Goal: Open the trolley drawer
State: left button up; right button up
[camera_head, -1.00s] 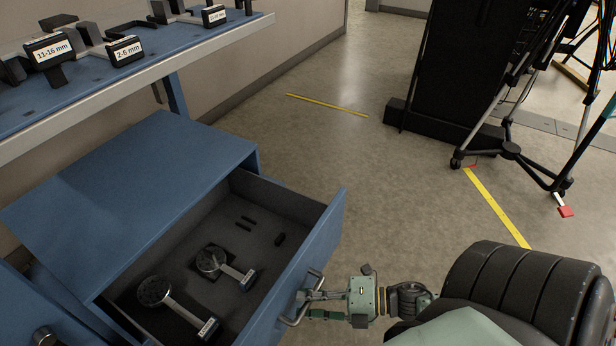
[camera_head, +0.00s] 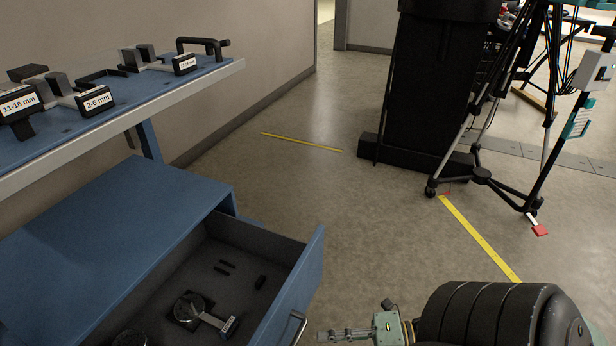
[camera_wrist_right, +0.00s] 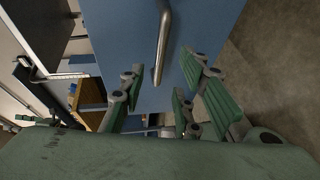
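The blue trolley drawer (camera_head: 303,283) is pulled well out of its cabinet (camera_head: 130,215). Its metal bar handle (camera_head: 298,326) is on the front and also shows in the right wrist view (camera_wrist_right: 163,40). My right gripper (camera_head: 322,335) is just off the handle, with a small gap in the head view. In the right wrist view its green-padded fingers (camera_wrist_right: 168,76) are apart, with the handle's end ahead of the space between them and nothing held. My left gripper is in neither view.
Inside the drawer lie a dial gauge (camera_head: 190,308) and small black pieces (camera_head: 260,282). A blue shelf (camera_head: 150,92) with labelled gauges is above the cabinet. A black stand (camera_head: 430,90) and tripod (camera_head: 482,175) stand behind. The floor between is clear.

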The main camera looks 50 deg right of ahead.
jog(key=shift+v, duration=1.5)
